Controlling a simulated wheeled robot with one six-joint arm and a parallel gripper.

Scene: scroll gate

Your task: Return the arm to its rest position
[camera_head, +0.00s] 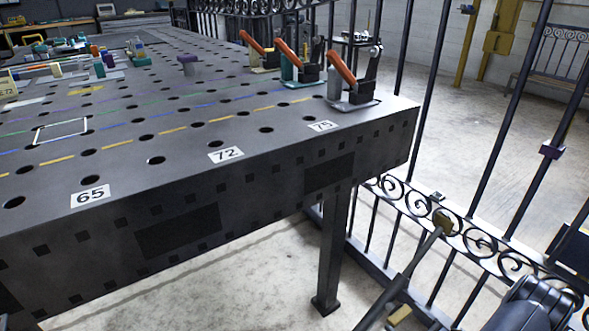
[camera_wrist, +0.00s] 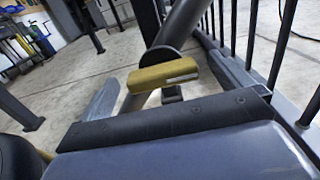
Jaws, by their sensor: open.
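My gripper (camera_wrist: 168,92) shows in the wrist view with its two grey fingers spread wide, one at left and one at right. A brass-coloured block with a pale strip (camera_wrist: 160,77) appears between the fingers, in front of a dark diagonal bar. The fingers do not visibly touch the block, and its distance is hard to judge. In the head view, part of my dark arm (camera_head: 535,303) shows at the lower right, beside the gate's scrollwork. My fingers cannot be made out there.
A black iron gate with a scroll band (camera_head: 480,243) stands along the right. A diagonal bar (camera_head: 410,268) with a brass-coloured end crosses near it. A perforated dark table (camera_head: 250,150) fills the left, with orange-handled clamps (camera_head: 341,67) at its far corner. Concrete floor is open beyond the bars.

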